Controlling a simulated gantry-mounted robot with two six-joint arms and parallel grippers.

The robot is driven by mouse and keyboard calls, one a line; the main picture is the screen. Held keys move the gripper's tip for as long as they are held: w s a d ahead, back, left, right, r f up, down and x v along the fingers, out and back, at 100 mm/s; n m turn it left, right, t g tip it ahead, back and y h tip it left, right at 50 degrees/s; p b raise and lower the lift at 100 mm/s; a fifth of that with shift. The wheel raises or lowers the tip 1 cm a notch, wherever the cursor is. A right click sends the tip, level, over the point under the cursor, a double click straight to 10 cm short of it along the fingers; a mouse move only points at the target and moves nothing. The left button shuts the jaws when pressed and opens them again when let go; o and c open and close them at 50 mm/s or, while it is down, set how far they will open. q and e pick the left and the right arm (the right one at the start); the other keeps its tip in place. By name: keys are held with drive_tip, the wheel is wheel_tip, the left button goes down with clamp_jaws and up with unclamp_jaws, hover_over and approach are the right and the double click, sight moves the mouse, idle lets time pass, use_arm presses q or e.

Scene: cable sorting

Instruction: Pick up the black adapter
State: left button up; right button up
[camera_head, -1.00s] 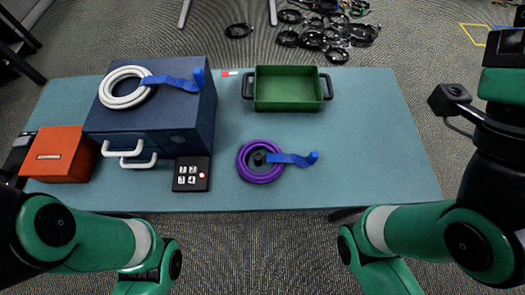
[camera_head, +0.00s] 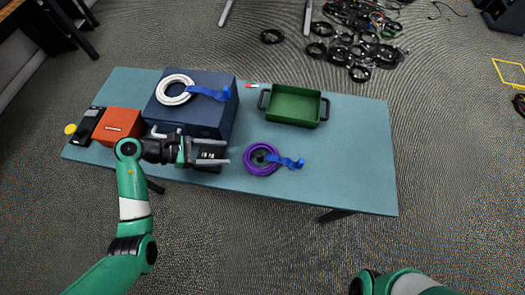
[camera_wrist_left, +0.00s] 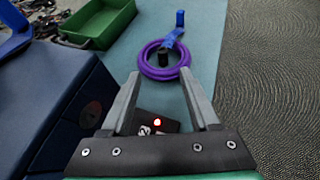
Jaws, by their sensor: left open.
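A flat black box with white square markings (camera_head: 208,154) lies on the table in front of the blue drawer box. It has a lit red light in the left wrist view (camera_wrist_left: 152,124). A small black piece (camera_wrist_left: 163,58) sits inside a purple cable coil (camera_wrist_left: 147,67); I cannot tell which of the two black things is the adapter. My left gripper (camera_head: 228,150) is open and empty, its fingers above the flat black box and pointing right toward the coil. The gripper hides part of the flat box. My right gripper is out of view.
The blue drawer box (camera_head: 213,116) carries a white cable coil (camera_head: 176,89) with a blue strap. An orange box (camera_head: 123,122) stands left of it. A green tray (camera_head: 292,106) is at the back. The table's right side (camera_head: 355,150) is clear.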

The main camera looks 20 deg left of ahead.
use_arm(q)
drive_tip(key=b, duration=0.2)
approach(259, 155)
drive_tip(key=x, duration=0.2)
drive_tip(key=shift+w+d+f, duration=0.15)
drive_tip(key=shift+w+f, duration=0.1)
drive_tip(key=shift+w, duration=0.05)
drive_tip(key=b+x, duration=0.3)
drive_tip(key=x, duration=0.2)
drive_tip(key=shift+s, duration=0.15)
drive_tip(key=shift+d, duration=0.15)
clamp_jaws()
